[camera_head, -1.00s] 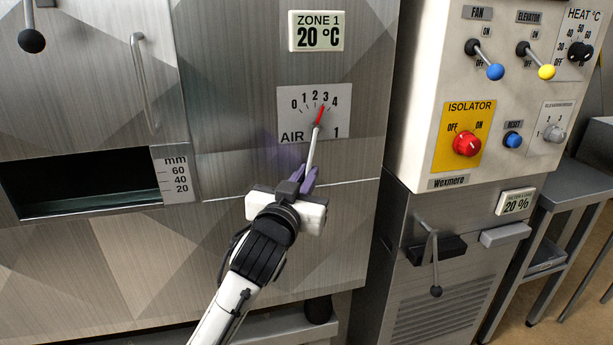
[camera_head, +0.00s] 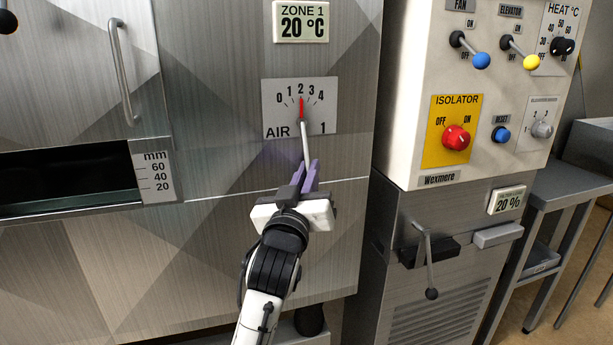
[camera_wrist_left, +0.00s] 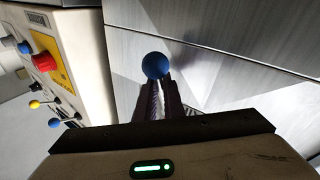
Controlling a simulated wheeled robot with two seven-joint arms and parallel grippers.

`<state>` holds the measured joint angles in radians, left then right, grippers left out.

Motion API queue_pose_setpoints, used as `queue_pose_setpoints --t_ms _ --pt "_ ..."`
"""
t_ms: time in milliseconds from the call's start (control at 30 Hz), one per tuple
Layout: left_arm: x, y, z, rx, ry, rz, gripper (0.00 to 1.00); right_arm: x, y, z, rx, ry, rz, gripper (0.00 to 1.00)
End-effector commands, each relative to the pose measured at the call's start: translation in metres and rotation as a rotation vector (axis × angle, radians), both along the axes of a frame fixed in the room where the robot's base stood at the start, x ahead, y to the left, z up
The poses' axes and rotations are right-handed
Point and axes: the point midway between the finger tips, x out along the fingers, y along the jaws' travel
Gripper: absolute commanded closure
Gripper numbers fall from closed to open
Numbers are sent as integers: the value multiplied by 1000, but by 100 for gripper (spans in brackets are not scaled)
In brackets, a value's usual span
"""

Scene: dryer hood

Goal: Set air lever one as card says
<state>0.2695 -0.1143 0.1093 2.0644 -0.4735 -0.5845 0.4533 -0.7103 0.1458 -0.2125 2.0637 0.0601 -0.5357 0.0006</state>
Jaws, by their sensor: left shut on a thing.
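The air lever one (camera_head: 305,142) is a thin pale rod with a red pointer tip, on a plate (camera_head: 272,118) marked 0 to 4, "AIR" and "1". Its red tip points at about 2, and the rod hangs nearly straight down. My left gripper (camera_head: 309,172), with purple fingers, is shut on the lever's lower end. In the left wrist view a blue ball knob (camera_wrist_left: 155,66) sits at the tips of the fingers (camera_wrist_left: 156,90). The card is not seen in these frames. My right gripper is not in view.
A zone 1 display (camera_head: 301,21) reading 20 °C is above the plate. A handle (camera_head: 123,72) and dark opening (camera_head: 65,177) are at the left. A control panel (camera_head: 485,100) with switches and a red isolator knob (camera_head: 456,138) stands at the right, above a hanging lever (camera_head: 429,265).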

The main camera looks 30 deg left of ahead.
Motion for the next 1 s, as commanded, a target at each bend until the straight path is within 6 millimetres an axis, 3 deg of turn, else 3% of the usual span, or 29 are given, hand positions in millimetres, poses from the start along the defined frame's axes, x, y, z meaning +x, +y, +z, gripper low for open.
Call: queue_pose_setpoints --t_ms 33,67,167,533,1000 --pt "0 0 -1 -1 3 -1 100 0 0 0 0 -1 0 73" --pt "0 0 -1 -1 3 -1 88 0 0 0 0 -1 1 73" --pt "0 0 -1 -1 3 -1 73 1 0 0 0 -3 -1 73" --pt "0 0 7 0 0 0 73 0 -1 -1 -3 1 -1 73" --pt "0 -1 90 1 -4 -1 73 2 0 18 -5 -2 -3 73"
